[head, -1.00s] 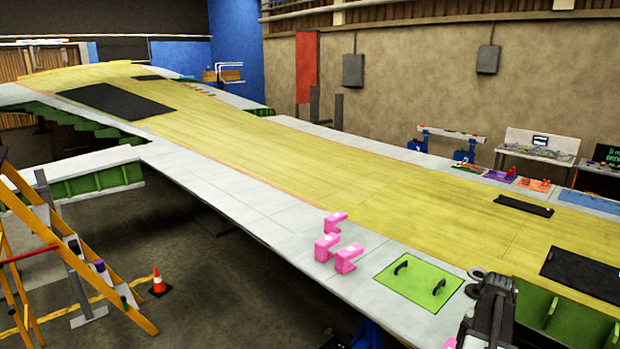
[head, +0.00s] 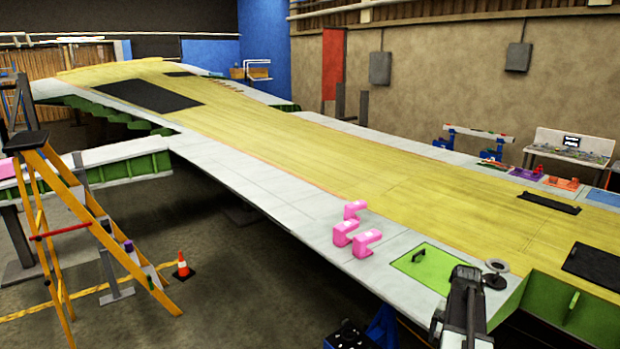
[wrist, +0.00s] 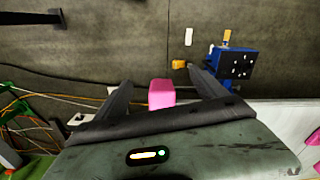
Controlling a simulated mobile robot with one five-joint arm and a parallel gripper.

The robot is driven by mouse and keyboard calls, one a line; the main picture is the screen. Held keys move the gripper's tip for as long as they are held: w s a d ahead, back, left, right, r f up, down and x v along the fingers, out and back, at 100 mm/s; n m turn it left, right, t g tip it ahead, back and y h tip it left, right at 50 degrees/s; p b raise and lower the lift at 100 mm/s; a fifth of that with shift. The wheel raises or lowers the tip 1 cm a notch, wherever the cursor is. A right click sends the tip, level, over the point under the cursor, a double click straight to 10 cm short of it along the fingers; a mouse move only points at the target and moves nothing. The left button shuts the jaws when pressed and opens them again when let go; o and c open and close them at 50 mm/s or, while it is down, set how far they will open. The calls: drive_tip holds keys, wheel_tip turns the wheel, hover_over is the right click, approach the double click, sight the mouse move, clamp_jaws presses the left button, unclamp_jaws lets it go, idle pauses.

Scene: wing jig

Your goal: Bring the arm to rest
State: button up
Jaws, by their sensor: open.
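My gripper (wrist: 158,88) shows in the wrist view with its two dark fingers spread apart. A pink block (wrist: 162,93) appears between the fingers in that view; no finger visibly touches it, and I cannot tell its depth. In the head view my arm is at the lower right, in front of the green panel's right corner, and its fingertips are not clear there.
The wing's pale edge (head: 260,205) runs beside my arm, with pink brackets (head: 343,233) and a green panel (head: 428,266) on it. A blue stand (head: 383,328) is low at bottom centre. A yellow stepladder (head: 95,225) and cone (head: 183,268) stand left.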

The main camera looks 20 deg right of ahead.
drive_tip(key=w+a+f+n+b, duration=0.2)
drive_tip(key=w+a+f+b, duration=0.2)
drive_tip(key=a, duration=0.5)
drive_tip(key=w+a+f+n+b, duration=0.2)
drive_tip(key=w+a+f+b, duration=0.25)
drive_tip(key=a, duration=0.45)
drive_tip(key=w+a+f+n+b, duration=0.2)
drive_tip(key=w+a+f+b, duration=0.15)
drive_tip(key=a, duration=0.55)
drive_tip(key=s+a+f+n+b, duration=0.1)
drive_tip(key=a+f+n+b, duration=0.1)
drive_tip(key=a, duration=0.7)
drive_tip(key=s+a+f+n+b, duration=0.2)
drive_tip(key=a+f+n+b, duration=0.1)
drive_tip(key=a, duration=0.7)
drive_tip(key=shift+s+f+n, duration=0.15)
drive_tip(key=shift+f+n, duration=0.25)
drive_tip(key=shift+f, duration=0.15)
